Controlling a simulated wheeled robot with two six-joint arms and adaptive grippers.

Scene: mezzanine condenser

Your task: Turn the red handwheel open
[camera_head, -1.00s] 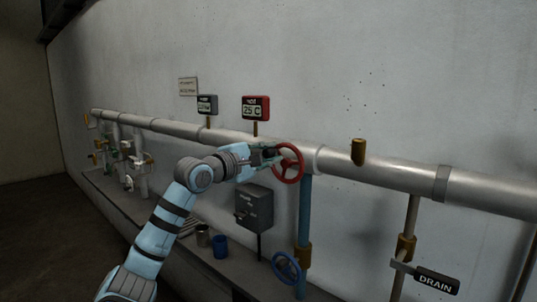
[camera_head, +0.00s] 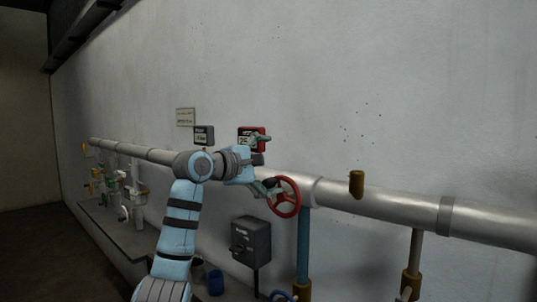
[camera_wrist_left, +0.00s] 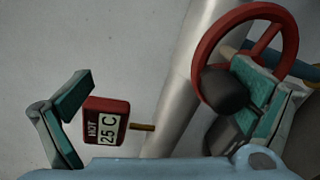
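The red handwheel (camera_head: 297,196) stands in front of the grey pipe, at the top of a blue vertical pipe (camera_head: 303,240). My left gripper (camera_head: 266,163) is spread wide at the wheel's upper left, with one finger above the pipe and one close to the wheel's left side. In the left wrist view the gripper (camera_wrist_left: 165,80) has nothing between its fingers. The right finger there overlaps the handwheel (camera_wrist_left: 207,50); I cannot tell whether they touch. A dark rounded knob (camera_wrist_left: 222,90) sits by the wheel's rim. My right gripper is out of view.
The red HOT gauge (camera_head: 246,133), reading 25 C in the wrist view (camera_wrist_left: 110,107), is partly behind the upper finger. A grey box (camera_head: 251,240) and a blue cup (camera_head: 215,282) are below.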

